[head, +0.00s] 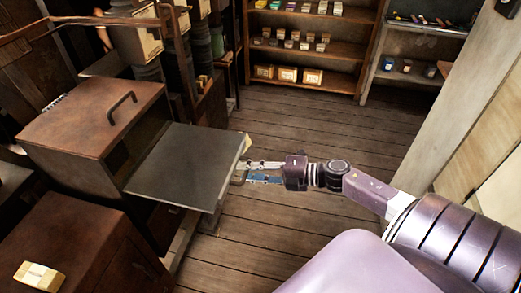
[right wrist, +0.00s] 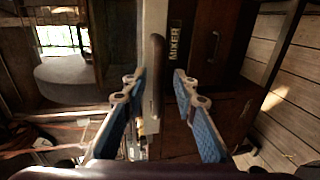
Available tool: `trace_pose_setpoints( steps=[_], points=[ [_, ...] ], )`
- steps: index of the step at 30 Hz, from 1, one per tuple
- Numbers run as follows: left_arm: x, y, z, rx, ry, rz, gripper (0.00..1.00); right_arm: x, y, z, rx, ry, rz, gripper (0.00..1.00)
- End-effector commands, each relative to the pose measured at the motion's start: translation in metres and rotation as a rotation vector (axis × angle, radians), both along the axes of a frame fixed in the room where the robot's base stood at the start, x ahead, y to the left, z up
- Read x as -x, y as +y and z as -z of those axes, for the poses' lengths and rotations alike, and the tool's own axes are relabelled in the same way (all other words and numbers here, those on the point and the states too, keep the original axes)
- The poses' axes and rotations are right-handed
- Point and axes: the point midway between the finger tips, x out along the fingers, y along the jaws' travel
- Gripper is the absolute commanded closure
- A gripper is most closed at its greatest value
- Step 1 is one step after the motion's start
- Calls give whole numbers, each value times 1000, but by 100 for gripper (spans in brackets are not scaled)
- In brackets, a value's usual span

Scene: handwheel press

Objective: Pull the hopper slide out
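A flat dark grey slab (head: 185,160) juts out to the right from a brown cabinet (head: 90,115) in the head view; I cannot tell for sure that it is the hopper slide. My right gripper (head: 246,172) is at the slab's right edge, fingers pointing at it. In the right wrist view a dark bar handle (right wrist: 157,70) lies between the blue-padded fingers of the gripper (right wrist: 159,78), which are apart with a gap on both sides of it. A MIXER label (right wrist: 175,42) is beside the handle. The slab's front face is hidden in the head view. My left gripper is not in view.
A brown lower cabinet (head: 85,245) with a small pale box (head: 40,276) on it stands at the lower left. Shelves (head: 305,50) with several small boxes are at the back. The wooden floor (head: 330,125) between is clear. A pale post (head: 455,100) rises at the right.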

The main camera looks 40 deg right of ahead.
Motion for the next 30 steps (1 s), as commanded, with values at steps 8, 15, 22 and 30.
trace_pose_setpoints(
  steps=[8, 15, 22, 30],
  points=[
    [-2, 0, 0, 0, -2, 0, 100, 30, -23, -6, 1, 4, 1, 73],
    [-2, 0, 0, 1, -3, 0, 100, 63, -48, -15, 1, 4, 1, 73],
    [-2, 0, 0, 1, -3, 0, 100, 85, -66, -21, 1, 2, 1, 73],
    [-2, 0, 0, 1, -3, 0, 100, 93, -72, -24, 1, 1, 1, 73]
  ],
)
